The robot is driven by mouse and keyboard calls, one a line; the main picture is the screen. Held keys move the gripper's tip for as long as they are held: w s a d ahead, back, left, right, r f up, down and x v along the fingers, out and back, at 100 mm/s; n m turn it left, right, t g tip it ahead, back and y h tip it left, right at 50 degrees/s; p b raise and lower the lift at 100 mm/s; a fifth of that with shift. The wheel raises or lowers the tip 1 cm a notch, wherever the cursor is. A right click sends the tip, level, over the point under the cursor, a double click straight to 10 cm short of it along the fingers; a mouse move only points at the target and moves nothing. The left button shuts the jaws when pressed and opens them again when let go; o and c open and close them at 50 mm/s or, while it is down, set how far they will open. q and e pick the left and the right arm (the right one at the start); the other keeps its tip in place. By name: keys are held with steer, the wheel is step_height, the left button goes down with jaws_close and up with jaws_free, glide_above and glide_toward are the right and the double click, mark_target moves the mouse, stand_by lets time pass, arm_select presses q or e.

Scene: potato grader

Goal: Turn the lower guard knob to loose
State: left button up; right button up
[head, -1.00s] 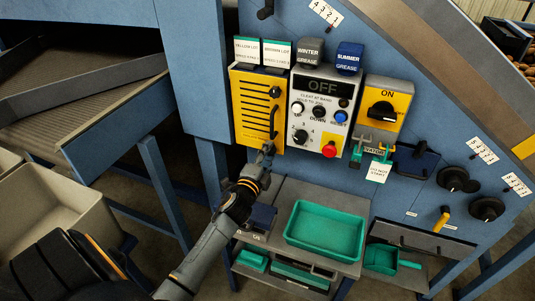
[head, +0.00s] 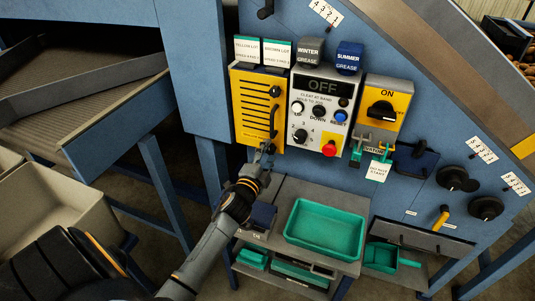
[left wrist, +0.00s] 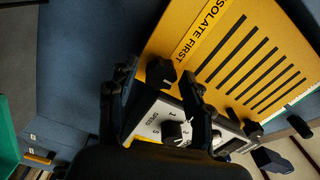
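The yellow slotted guard (head: 246,134) is on the blue machine wall in the head view, with a black handle (head: 273,121) on its right side. In the left wrist view the guard (left wrist: 215,45) carries the words "ISOLATE FIRST". The lower guard knob (left wrist: 160,72) is black and sits at the guard's corner near those words. My left gripper (left wrist: 157,75) is open, its two dark fingers apart on either side of the knob in the picture; contact cannot be told. In the head view my left gripper (head: 264,152) is at the guard's lower edge and hides the knob. My right gripper is not in view.
Right of the guard is a control panel (head: 297,82) with several buttons, a dial and a red button (head: 329,149). A yellow ON switch box (head: 400,95) is beyond it. Below stand a grey bench (head: 280,215) and a green tray (head: 290,232).

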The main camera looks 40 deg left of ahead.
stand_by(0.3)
arm_select(q)
steer(key=v, duration=1.2)
